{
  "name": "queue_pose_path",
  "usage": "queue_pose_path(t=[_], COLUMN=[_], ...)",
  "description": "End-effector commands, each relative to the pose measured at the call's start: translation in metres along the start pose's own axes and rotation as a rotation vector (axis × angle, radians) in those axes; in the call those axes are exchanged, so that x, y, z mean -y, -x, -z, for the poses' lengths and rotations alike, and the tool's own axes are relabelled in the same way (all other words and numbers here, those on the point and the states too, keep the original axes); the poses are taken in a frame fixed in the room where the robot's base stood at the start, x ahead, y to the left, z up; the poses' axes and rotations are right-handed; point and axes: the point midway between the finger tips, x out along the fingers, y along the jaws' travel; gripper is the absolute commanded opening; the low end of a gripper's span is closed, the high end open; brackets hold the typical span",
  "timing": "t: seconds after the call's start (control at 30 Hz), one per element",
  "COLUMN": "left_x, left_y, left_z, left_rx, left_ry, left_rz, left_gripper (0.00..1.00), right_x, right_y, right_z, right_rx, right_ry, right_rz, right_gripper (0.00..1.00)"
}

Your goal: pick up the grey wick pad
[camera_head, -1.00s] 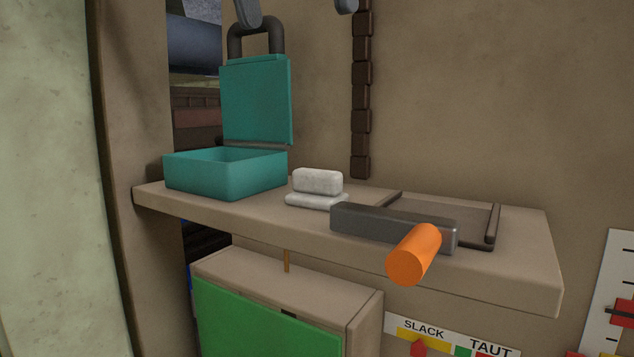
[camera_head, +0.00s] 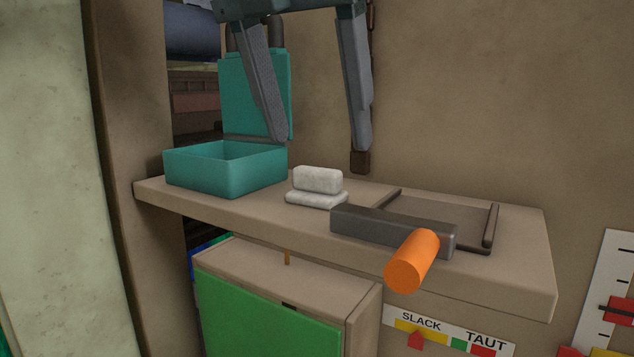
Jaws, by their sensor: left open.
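Two pale grey-white pads lie stacked in the middle of the shelf, the upper grey wick pad (camera_head: 318,180) on a flatter lower pad (camera_head: 316,199). I cannot tell for sure which of the two is the task's pad. My left gripper (camera_head: 320,157) comes down from the top of the view. Its two fingers are wide apart and empty, with the tips above and behind the stack, not touching it. My right gripper does not show.
An open teal box (camera_head: 225,171) with a raised lid stands left of the pads. A dark bar with an orange handle (camera_head: 413,262) juts over the front edge at right, beside a dark-edged frame (camera_head: 440,213). The shelf (camera_head: 250,215) sits above a green-fronted cabinet (camera_head: 265,322).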

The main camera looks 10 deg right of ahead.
Motion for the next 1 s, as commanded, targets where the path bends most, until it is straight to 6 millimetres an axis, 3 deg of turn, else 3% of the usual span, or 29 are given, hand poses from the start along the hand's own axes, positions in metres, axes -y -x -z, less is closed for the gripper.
queue_pose_path(t=[0.37, 0.8, 1.0], left_x=[-0.002, -0.008, -0.008], left_y=[-0.004, -0.047, -0.052], left_z=[0.001, 0.007, 0.008], left_rx=[-0.002, -0.002, -0.001], left_ry=[0.0, 0.0, 0.001], left_rz=[-0.001, -0.001, 0.0], left_gripper=[0.65, 0.65, 0.65], right_x=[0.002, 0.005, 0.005], right_y=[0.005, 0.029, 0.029], right_z=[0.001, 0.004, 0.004], right_rx=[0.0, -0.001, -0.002], right_ry=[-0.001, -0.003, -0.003], right_rz=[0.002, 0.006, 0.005], right_gripper=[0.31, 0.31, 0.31])
